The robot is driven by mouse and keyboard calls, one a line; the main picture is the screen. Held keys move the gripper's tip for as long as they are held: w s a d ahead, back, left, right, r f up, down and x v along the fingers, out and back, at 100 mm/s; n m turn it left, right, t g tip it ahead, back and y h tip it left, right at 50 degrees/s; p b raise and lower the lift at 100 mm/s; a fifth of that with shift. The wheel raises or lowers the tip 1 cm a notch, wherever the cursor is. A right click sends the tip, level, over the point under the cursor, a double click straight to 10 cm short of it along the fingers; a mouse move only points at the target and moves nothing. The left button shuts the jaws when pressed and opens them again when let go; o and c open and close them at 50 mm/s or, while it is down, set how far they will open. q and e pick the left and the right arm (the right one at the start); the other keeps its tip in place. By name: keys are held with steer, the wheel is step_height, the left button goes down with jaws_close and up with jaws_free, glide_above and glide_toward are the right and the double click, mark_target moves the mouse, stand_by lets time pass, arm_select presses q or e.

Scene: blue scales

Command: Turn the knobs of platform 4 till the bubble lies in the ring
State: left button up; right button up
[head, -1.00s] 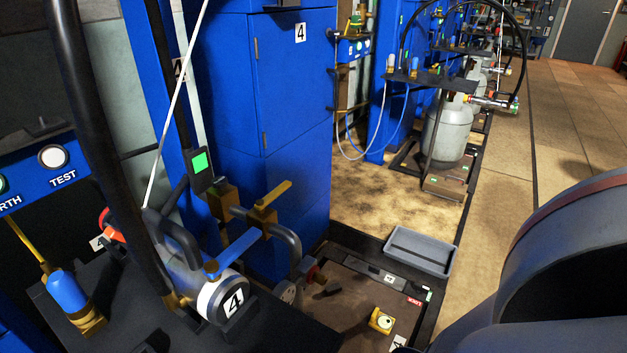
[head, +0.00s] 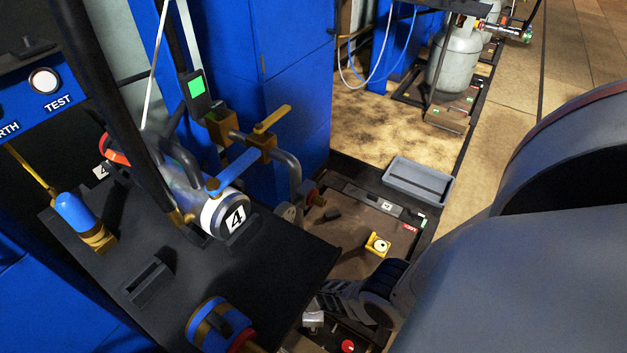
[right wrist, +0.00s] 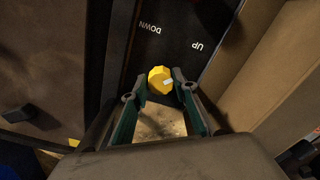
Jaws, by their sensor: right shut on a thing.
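Platform 4 (head: 352,222) is a brown plate in a dark frame. On it sits a yellow bubble level (head: 378,245) with a pale round face and a dark ring; it is too small to tell where the bubble lies. In the right wrist view a yellow faceted knob (right wrist: 160,80) stands at a dark panel (right wrist: 172,40) marked DOWN and UP. My right gripper (right wrist: 160,85) is shut on this knob, one finger at each side. In the head view my right arm covers the near right part of the platform. My left gripper is not in view.
A grey tray (head: 418,181) lies at the platform's far right corner. A black bench (head: 255,270) with a cylinder marked 4 (head: 226,214) and valves stands at the left. A red button (head: 347,346) shows at the bottom. Open floor lies beyond at the right.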

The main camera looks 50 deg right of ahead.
steer(key=shift+m, duration=0.7)
steer(key=o, duration=1.1)
steer(key=shift+n, duration=0.3)
